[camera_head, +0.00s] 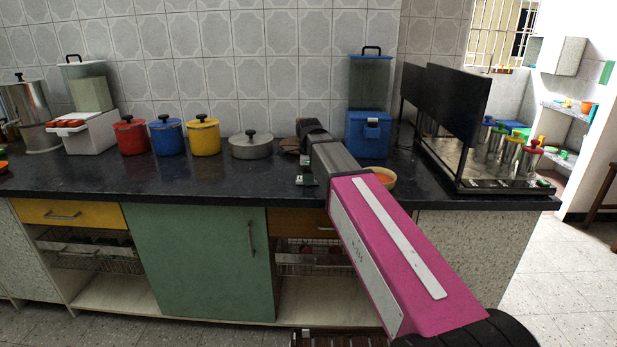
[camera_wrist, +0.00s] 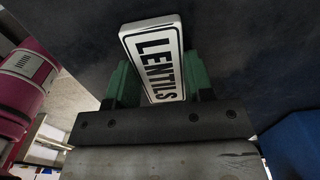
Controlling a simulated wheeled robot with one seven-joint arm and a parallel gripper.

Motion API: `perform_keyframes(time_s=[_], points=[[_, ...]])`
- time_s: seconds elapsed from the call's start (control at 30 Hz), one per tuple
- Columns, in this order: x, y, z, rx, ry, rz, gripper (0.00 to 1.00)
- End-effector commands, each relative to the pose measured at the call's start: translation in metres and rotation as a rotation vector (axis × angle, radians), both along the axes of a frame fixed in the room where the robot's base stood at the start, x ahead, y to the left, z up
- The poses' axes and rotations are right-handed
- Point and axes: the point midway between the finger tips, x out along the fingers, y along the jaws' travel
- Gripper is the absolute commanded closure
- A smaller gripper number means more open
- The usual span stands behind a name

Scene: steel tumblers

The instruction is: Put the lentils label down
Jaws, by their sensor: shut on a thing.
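The lentils label (camera_wrist: 155,58) is a white plate with a black border and the word LENTILS, seen large in the wrist view. My gripper (camera_wrist: 160,84) is shut on it, with one green finger at each side. The label stands out beyond the fingers, with the dark countertop behind it. In the head view my gripper (camera_head: 305,168) is over the front part of the dark countertop (camera_head: 230,180), left of the blue container. My arm crosses in front there, and I cannot make out the label in that view. Whether the label touches the counter cannot be told.
Red (camera_head: 131,138), blue (camera_head: 167,138) and yellow (camera_head: 204,137) pots and a grey lidded pan (camera_head: 251,147) stand along the back. The front left counter is clear.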

Motion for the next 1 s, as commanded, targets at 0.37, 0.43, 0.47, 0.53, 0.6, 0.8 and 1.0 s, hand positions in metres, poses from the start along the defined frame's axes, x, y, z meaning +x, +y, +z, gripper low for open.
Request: perform_keyframes(time_s=[0.37, 0.43, 0.47, 0.53, 0.6, 0.8, 1.0], points=[[0.0, 0.0, -0.002, 0.0, 0.0, 0.0, 0.27], [0.0, 0.0, -0.002, 0.0, 0.0, 0.0, 0.27], [0.0, 0.0, -0.002, 0.0, 0.0, 0.0, 0.27], [0.0, 0.0, -0.002, 0.0, 0.0, 0.0, 0.27], [0.0, 0.0, -0.002, 0.0, 0.0, 0.0, 0.27], [0.001, 0.0, 0.007, 0.001, -0.002, 0.0, 0.27], [0.001, 0.0, 0.037, 0.001, -0.003, 0.0, 0.27]])
